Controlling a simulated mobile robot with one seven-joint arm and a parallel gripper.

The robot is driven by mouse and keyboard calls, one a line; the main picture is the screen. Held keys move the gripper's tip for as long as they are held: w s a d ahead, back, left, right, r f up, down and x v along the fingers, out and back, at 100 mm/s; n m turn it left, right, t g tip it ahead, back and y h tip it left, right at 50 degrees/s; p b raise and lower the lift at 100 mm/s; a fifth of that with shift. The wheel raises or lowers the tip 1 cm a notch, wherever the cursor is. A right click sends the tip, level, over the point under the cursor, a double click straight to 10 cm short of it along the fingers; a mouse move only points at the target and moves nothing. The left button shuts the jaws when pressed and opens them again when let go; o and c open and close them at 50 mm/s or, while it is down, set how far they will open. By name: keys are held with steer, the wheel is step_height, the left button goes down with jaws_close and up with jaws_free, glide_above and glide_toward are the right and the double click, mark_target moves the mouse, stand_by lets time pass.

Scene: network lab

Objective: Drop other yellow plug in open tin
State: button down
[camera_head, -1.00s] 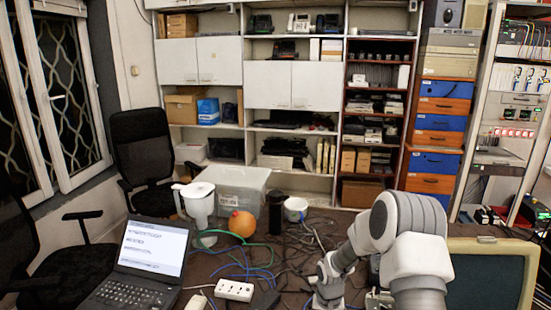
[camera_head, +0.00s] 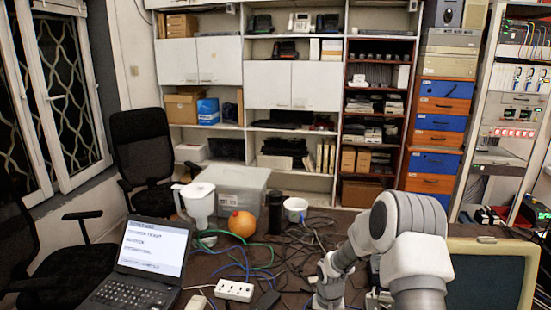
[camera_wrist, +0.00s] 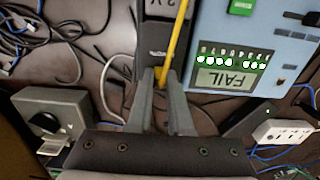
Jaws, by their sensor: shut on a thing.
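My gripper (camera_wrist: 160,80) shows in the wrist view, its two grey fingers close together on a thin yellow piece. This looks like the yellow plug with its yellow lead (camera_wrist: 174,38), which runs up out of the top of the picture. The plug's body is mostly hidden between the fingers. Beyond the fingertips is a dark box (camera_wrist: 153,38) with a pale label. I cannot tell whether the plug touches it. In the head view the gripper itself is hidden behind my arm. I cannot make out an open tin in either view.
A light-blue tester (camera_wrist: 290,65) with a "FAIL" display stands right of the fingers, and a grey device with a knob (camera_wrist: 46,122) lies left. Loose cables cover the table.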

steer(key=shift+r, duration=0.3)
steer(key=shift+r+p, duration=1.05)
steer(key=shift+r, duration=0.9)
